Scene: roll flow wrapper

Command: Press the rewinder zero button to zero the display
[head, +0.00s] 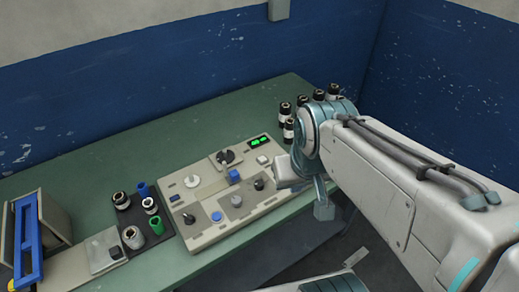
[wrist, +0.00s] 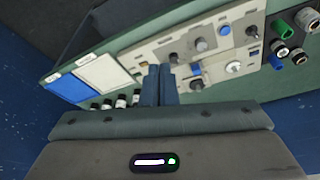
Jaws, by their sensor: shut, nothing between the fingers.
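The control panel (head: 207,207) lies on the green table. At its far right is a small display (head: 260,141) with lit green digits too small to read. A pale square button (head: 262,160) sits just below the display. Button labels are unreadable, so I cannot tell which is the rewinder zero button. In the wrist view my gripper (wrist: 159,72) is shut and empty, its fingers over the panel's display end. The fingers hide the display and the pale button there; I cannot tell whether they touch. In the head view my arm hides the fingertips.
The panel carries blue buttons (head: 233,176) and dark knobs (head: 225,157). A dark tray (head: 133,237) with several cups stands left of it. Several dark bottles (head: 285,111) stand beyond the panel's right end, near my wrist. The table's back left is clear.

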